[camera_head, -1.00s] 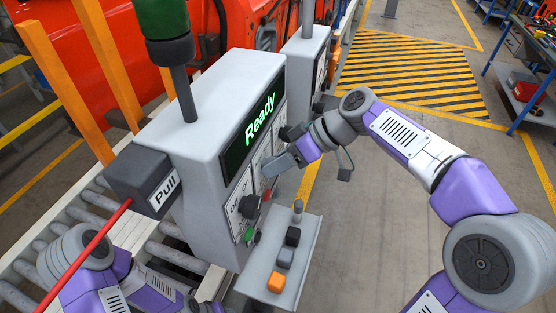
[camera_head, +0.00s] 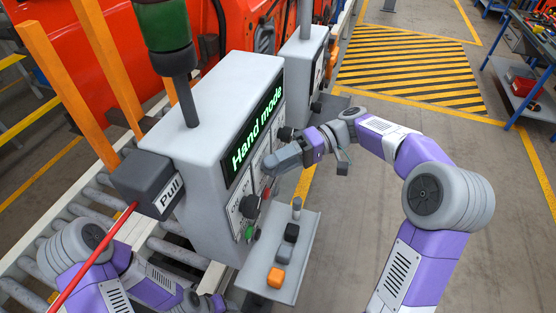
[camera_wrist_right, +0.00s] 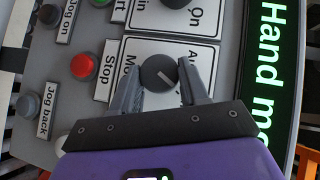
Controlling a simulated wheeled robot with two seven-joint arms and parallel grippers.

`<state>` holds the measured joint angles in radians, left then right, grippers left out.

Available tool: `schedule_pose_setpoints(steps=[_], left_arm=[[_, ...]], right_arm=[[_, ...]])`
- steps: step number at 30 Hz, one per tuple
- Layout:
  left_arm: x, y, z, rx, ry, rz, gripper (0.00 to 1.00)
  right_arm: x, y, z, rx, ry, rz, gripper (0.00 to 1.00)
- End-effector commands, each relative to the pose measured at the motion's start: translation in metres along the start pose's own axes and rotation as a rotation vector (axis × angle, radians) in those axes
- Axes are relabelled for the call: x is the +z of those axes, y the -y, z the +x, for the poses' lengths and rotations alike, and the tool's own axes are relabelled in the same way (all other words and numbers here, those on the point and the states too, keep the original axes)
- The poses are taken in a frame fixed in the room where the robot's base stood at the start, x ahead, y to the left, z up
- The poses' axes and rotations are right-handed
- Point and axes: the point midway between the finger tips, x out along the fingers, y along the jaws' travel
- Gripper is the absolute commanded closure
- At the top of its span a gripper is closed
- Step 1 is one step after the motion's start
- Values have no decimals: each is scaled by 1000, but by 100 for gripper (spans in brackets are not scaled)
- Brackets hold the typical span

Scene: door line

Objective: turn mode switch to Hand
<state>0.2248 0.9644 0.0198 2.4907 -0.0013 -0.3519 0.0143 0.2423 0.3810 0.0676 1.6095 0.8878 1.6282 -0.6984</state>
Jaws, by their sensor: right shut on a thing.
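The control box (camera_head: 195,140) is grey and stands in the middle of the head view. Its lit display (camera_head: 256,130) reads "Hand mode". The mode switch (camera_wrist_right: 160,73) is a round dark knob with a pale pointer line on a white plate, seen in the right wrist view; the plate's "Mode" and "Auto" lettering is partly covered. My right gripper (camera_wrist_right: 158,88) is shut on the knob, one finger on each side. In the head view my right gripper (camera_head: 272,163) covers the switch. My left arm is at the lower left; its fingers do not show clearly.
A red stop button (camera_wrist_right: 84,66), a jog back button (camera_wrist_right: 28,104) and another dark knob (camera_wrist_right: 176,2) sit close to the switch. A small shelf (camera_head: 300,245) with several coloured blocks juts out below. A second grey box (camera_head: 300,60) stands behind.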

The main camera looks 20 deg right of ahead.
Motion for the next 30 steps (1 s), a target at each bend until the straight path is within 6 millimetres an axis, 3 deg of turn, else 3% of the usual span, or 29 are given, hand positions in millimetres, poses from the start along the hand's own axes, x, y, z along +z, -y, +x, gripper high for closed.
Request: schedule_pose_setpoints(steps=[9,26,27,30], left_arm=[[0,-1,-3,0,0,0,43],[0,-1,-3,0,0,0,43],[0,-1,-3,0,0,0,43],[0,-1,-3,0,0,0,43]], right_arm=[[0,-1,-1,-90,-3,89,86],[0,-1,0,-108,-3,106,86],[0,-1,0,-108,-2,106,50],[0,-1,0,-108,-2,106,34]])
